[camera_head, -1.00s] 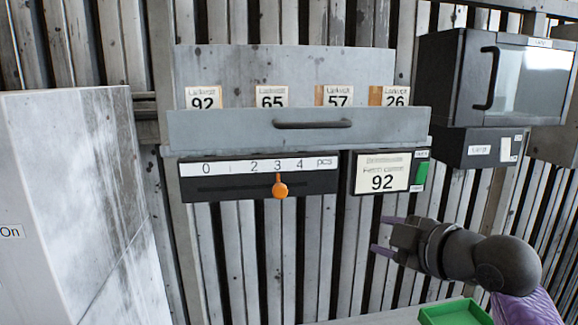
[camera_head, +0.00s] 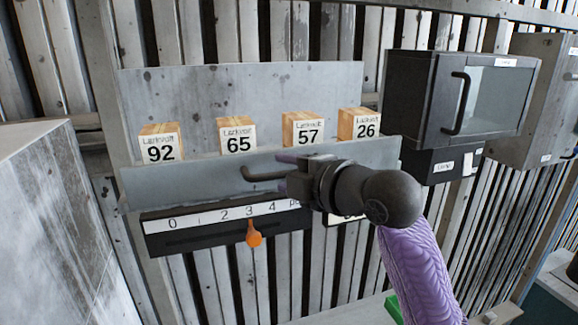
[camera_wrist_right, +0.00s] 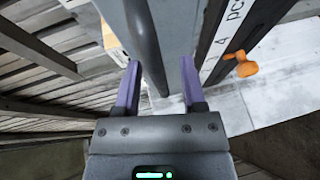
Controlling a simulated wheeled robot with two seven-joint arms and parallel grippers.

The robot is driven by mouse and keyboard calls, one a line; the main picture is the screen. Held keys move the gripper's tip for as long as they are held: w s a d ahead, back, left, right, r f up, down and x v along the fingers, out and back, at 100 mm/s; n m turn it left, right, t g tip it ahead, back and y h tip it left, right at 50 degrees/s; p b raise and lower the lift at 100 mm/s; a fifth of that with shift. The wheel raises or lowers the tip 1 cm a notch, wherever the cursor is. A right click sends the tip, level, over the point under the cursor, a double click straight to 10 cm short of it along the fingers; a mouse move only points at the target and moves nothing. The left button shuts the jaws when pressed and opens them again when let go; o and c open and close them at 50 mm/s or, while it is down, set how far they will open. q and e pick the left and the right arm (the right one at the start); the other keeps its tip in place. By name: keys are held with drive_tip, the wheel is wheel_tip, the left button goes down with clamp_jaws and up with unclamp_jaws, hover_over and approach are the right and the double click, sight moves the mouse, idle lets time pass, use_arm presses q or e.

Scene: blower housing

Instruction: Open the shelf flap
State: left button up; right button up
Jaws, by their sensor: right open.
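The shelf flap (camera_head: 190,183) is a long grey panel standing in front of a row of boxes. Its dark bar handle (camera_head: 255,174) is partly hidden behind my right gripper (camera_head: 286,173). In the right wrist view the open purple fingers of the right gripper (camera_wrist_right: 158,72) lie either side of the handle bar (camera_wrist_right: 143,35), with the flap (camera_wrist_right: 170,35) just to the right of the bar. I cannot tell whether a finger touches it. My left gripper is not in view.
Boxes labelled 92 (camera_head: 160,147), 65 (camera_head: 238,140), 57 (camera_head: 303,130) and 26 (camera_head: 361,127) stand behind the flap. Below is a scale with an orange knob (camera_head: 254,238). A black glass-doored cabinet (camera_head: 420,95) hangs at right. A pale block (camera_head: 55,230) stands at left.

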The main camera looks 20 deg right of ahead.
drive_tip(key=shift+a, duration=0.1)
drive_tip(key=shift+w, duration=0.1)
clamp_jaws()
idle(1.2)
